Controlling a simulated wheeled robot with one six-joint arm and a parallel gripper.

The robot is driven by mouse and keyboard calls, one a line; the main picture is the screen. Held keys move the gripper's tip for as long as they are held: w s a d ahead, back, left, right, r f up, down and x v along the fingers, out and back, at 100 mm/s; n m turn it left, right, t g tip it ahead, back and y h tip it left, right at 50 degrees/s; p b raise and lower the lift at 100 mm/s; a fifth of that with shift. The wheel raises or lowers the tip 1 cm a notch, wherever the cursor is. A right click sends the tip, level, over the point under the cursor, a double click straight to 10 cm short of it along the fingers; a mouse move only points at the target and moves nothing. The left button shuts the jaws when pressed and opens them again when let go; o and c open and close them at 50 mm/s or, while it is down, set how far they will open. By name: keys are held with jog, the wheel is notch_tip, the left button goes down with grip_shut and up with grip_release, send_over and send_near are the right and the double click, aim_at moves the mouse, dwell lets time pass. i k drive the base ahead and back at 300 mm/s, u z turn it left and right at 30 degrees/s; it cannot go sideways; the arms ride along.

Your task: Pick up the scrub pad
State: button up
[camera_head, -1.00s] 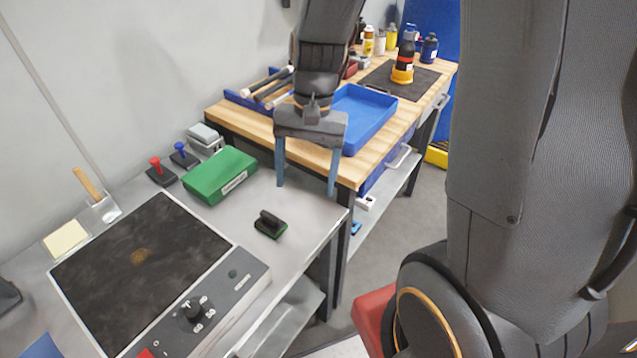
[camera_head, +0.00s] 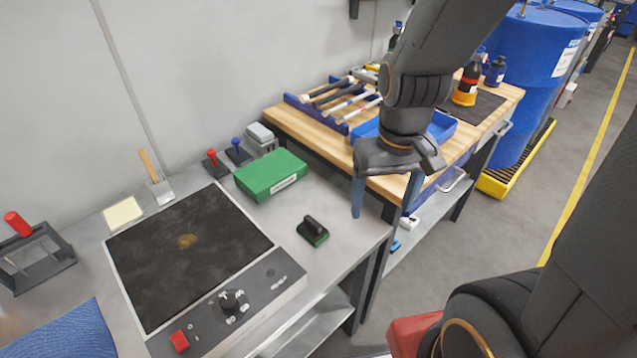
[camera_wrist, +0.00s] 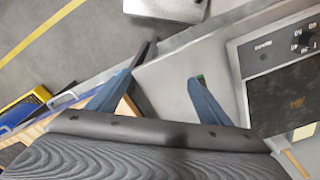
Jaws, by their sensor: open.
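The scrub pad (camera_head: 313,231) has a black handle on top and a green underside. It lies on the grey metal bench, to the right of the hot plate. My gripper (camera_head: 384,214) is open and empty, with its two blue fingers pointing down. In the head view it is to the right of the pad, above the bench's right end, and apart from the pad. In the wrist view my gripper (camera_wrist: 172,65) shows its fingers spread over the bench. Only a small green bit of the pad (camera_wrist: 201,78) shows there, behind a fingertip.
The hot plate (camera_head: 190,252) with a control panel is left of the pad. A green box (camera_head: 270,174) stands behind the pad. A wooden workbench (camera_head: 318,131) with a blue tray (camera_head: 440,128) adjoins at the back right. Bare bench surrounds the pad.

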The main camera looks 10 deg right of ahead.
aim_at(313, 231)
jog(key=u, duration=1.55)
jog(key=k, duration=1.05)
jog(key=z, duration=1.45)
jog(key=i, duration=0.5)
